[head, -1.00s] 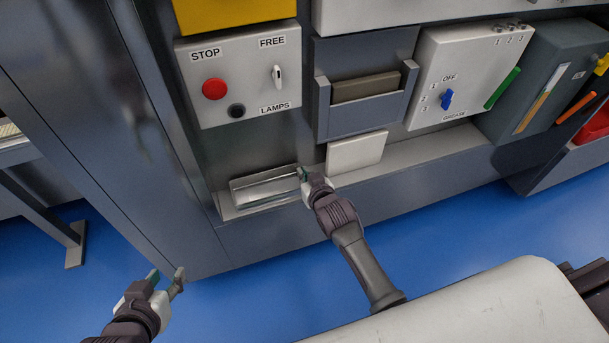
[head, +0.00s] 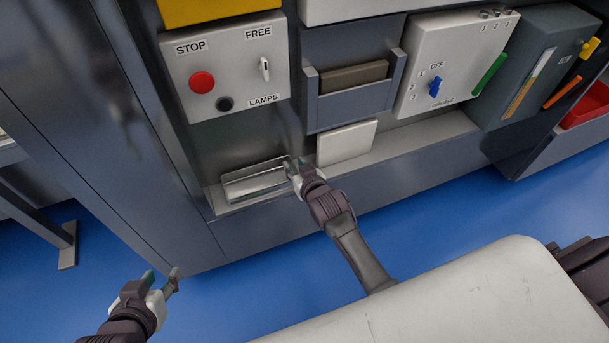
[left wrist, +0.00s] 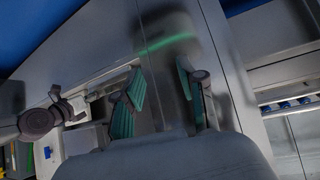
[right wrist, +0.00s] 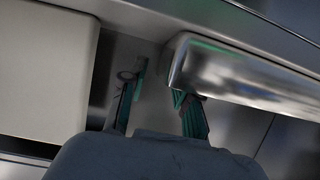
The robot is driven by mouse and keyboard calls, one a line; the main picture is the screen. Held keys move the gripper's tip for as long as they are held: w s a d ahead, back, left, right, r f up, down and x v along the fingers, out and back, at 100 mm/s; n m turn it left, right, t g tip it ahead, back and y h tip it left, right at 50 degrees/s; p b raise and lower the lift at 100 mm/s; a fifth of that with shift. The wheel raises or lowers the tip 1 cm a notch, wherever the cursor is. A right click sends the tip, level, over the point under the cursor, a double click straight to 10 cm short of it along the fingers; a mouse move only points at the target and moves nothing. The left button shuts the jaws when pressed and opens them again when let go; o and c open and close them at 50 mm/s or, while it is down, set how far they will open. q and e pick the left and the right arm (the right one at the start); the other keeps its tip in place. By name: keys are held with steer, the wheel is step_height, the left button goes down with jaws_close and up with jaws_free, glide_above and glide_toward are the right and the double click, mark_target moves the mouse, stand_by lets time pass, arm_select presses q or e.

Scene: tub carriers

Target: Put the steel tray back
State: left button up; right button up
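The steel tray (head: 250,190) is a shallow, shiny open tray lying on the light ledge below the control box. Its shiny side fills the upper right of the right wrist view (right wrist: 245,75). My right gripper (head: 294,162) is at the tray's right end. In the right wrist view its fingers (right wrist: 158,95) are apart; one is close to the tray's end and partly overlaps it, the other is clear of it. Contact cannot be told. My left gripper (head: 162,276) is open and empty, low at the left, away from the tray; its spread fingers show in the left wrist view (left wrist: 163,85).
A white block (head: 346,143) stands on the ledge (head: 420,140) right of the tray. Above are the control box (head: 225,70) with a red button, a dark holder (head: 350,105) with a brown block, and the grease box (head: 455,60). Blue floor lies in front.

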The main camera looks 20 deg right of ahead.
arm_select(q)
steer(key=s+a+f+g+y+p, duration=0.1)
steer(key=s+a+f+g+p, duration=0.1)
steer(key=s+g, duration=0.3)
steer(key=s+a+p, duration=0.1)
steer(key=s, duration=0.3)
steer(key=shift+s+g, duration=0.25)
steer(key=shift+g, duration=0.05)
arm_select(e)
steer(key=s+d+r+g, duration=0.1)
steer(key=s+r+g, duration=0.1)
steer(key=s, duration=0.9)
steer(key=s+d+r+n+g, duration=0.1)
steer(key=s+g, duration=0.3)
steer(key=s, duration=0.6)
steer(key=s+d+r+g, duration=0.1)
steer(key=s+r+g, duration=0.2)
steer(key=s, duration=0.8)
steer(key=shift+s+d+r+n+g+h, duration=0.25)
steer(key=shift+s+r+n+g+h, duration=0.05)
steer(key=shift+s+r+g, duration=0.1)
arm_select(q)
steer(key=shift+w+p, duration=0.1)
steer(key=shift+p, duration=0.35)
arm_select(e)
steer(key=shift+w, duration=0.15)
